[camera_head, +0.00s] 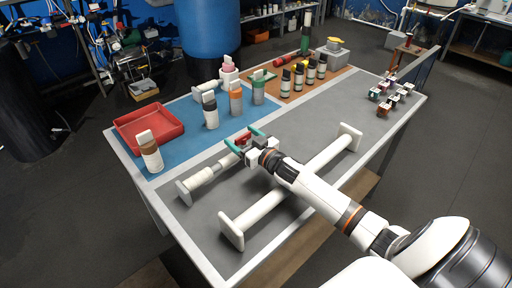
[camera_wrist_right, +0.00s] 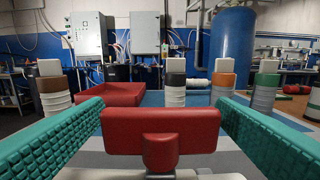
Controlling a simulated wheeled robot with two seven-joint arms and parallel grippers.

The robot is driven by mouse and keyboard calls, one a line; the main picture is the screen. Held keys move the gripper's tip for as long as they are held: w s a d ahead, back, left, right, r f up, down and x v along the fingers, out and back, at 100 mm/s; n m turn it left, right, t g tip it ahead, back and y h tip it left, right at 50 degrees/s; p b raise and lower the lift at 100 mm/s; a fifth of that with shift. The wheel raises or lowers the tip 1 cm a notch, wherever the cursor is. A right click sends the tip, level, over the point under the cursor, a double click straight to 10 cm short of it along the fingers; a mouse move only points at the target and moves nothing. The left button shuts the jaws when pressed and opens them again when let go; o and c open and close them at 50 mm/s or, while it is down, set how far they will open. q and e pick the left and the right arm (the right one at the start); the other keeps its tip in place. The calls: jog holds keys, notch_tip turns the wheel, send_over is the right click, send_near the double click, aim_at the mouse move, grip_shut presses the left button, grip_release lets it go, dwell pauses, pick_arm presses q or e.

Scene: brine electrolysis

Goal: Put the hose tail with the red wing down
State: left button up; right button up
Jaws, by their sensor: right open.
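The red wing (camera_head: 243,140) stands at the upper end of a white, pipe-like run (camera_head: 203,178) on the grey part of the table. In the right wrist view the wing (camera_wrist_right: 160,130) is a broad red bar on a short red stem, low and central. My right gripper (camera_head: 245,137) is open, its teal fingers on either side of the wing. A gap shows between the wing and each finger in the wrist view. What lies under the wing is mostly hidden. My left gripper is in neither view.
A second white pipe with end plates (camera_head: 290,192) lies under my right arm. A red tray (camera_head: 149,127) and several capped white, orange and green-grey bottles (camera_head: 236,103) stand on the blue mat. Dark bottles (camera_head: 298,80) stand behind. Small coloured blocks (camera_head: 384,110) sit at right.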

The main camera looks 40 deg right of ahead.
jog(key=s+d, duration=0.1)
jog(key=s, duration=0.9)
jog(key=shift+s+d+b, duration=0.25)
jog(key=shift+b, duration=0.15)
